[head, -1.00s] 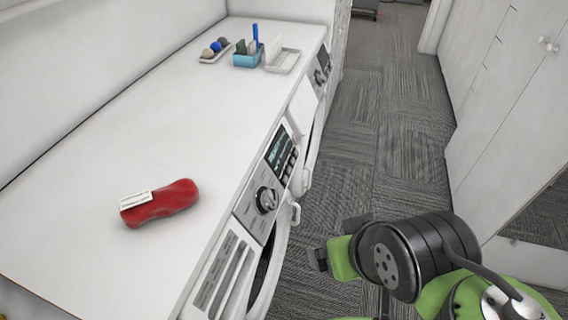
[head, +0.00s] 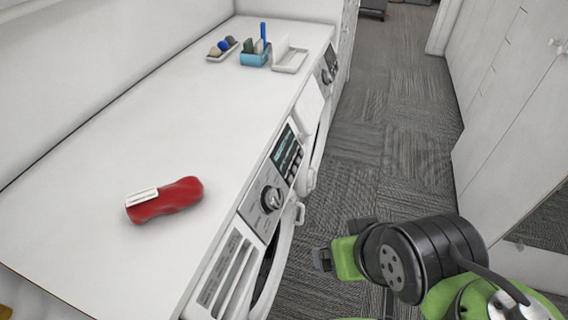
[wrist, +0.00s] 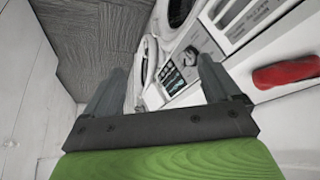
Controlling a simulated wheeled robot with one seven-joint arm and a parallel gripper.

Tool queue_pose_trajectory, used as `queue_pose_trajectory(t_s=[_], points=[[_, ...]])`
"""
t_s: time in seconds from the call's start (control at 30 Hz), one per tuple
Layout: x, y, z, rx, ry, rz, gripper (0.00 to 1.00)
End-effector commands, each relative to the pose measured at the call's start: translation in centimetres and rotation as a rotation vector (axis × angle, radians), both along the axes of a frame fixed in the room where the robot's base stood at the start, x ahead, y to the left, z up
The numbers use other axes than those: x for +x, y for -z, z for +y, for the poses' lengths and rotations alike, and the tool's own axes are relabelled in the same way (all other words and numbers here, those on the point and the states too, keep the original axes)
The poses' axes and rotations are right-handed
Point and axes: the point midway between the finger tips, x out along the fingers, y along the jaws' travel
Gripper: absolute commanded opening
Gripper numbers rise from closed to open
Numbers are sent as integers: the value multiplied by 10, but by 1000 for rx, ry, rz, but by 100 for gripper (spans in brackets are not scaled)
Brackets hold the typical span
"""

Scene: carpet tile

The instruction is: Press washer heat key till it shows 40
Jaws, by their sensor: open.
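The washer's control panel (head: 272,180) is on the upright front below the white counter. It has a round dial (head: 271,198), a dark display (head: 284,147) and several dark keys (head: 294,160) beside it. The display text is too small to read. My gripper (head: 322,259) is out in front of the machine, right of the panel, apart from it. In the wrist view my gripper (wrist: 160,85) is open and empty, with the panel (wrist: 180,68) beyond its fingers. Which key is the heat key cannot be told.
A red object (head: 168,201) with a white label lies on the counter (head: 110,150). A teal holder (head: 256,56), a small tray with balls and a white tray (head: 291,62) stand at the back. White cabinets (head: 520,110) line the right; the carpet aisle (head: 385,130) is clear.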

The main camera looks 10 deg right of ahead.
Motion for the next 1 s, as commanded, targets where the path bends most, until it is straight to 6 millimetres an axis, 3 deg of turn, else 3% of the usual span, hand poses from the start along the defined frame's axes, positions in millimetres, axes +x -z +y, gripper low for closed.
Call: queue_pose_trajectory(t_s=[0.13, 0.7, 1.0], points=[[0, 0, 0, 0, 0, 0, 89], [0, 0, 0, 0, 0, 0, 1], [0, 0, 0, 0, 0, 0, 0]])
